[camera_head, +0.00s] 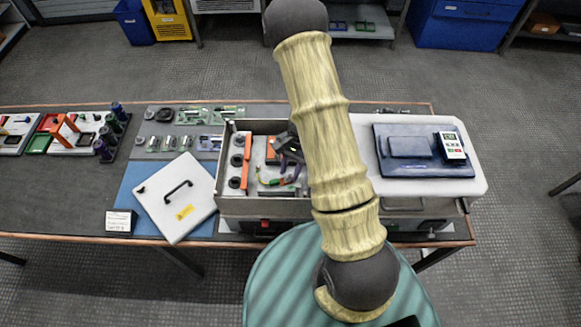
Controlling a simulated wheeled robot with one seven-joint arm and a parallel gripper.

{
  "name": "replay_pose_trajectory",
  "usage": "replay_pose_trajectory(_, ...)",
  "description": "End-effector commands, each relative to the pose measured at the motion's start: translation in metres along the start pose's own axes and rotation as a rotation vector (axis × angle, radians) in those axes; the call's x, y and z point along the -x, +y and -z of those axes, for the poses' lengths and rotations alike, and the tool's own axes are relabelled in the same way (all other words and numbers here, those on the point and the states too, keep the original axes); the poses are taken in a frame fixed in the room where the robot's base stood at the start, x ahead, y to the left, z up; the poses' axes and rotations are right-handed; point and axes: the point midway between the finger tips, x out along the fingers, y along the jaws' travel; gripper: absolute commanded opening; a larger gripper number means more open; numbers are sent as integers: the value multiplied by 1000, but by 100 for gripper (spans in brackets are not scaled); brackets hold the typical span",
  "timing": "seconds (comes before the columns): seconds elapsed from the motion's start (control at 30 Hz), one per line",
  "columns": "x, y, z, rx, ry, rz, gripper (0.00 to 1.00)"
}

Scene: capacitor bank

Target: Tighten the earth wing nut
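The open metal box (225,205) of the capacitor bank stands on the bench in the middle of the head view. A green and yellow earth lead (272,182) shows inside it. I cannot make out the wing nut; it is too small or hidden near my gripper and the lead. My gripper (291,170) is dark and reaches down into the box, just above and right of the lead. My arm covers the right part of the box. Whether the fingers are open or shut is not clear.
An orange bar (247,162) and black round parts line the box's left side. The white lid (176,198) with a black handle lies on a blue mat at left. A white case with a dark tray (400,165) and a meter (452,146) stands at right.

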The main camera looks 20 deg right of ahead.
Motion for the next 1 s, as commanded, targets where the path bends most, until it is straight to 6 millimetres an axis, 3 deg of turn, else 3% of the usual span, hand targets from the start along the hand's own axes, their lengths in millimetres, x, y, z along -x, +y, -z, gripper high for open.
replay_pose_trajectory(0.23,0,0,0,0,0,0,29)
replay_pose_trajectory(0.4,0,0,0,0,0,0,0)
replay_pose_trajectory(1.0,-4,3,0,-119,-4,48,0)
